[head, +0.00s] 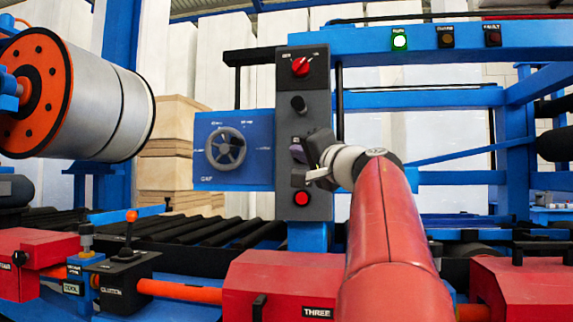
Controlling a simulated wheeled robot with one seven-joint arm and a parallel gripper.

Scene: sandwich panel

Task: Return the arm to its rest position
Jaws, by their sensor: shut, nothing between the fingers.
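My red arm reaches up from the bottom right of centre in the head view. My gripper (306,178) is at its end, shut and empty, in front of the dark grey control panel (290,230). It overlaps the panel's middle right part in the picture. I cannot tell whether it touches the panel. Above it the panel has a red rotary switch (300,66) and a black knob (298,104). A red round button (301,199) is just below the fingers. The gripper partly hides a purple-grey control (297,151).
A blue box with a grey handwheel (226,148) adjoins the panel's left. A large roll (100,100) hangs at upper left. A lever box (124,280) and red housings (275,285) stand in front.

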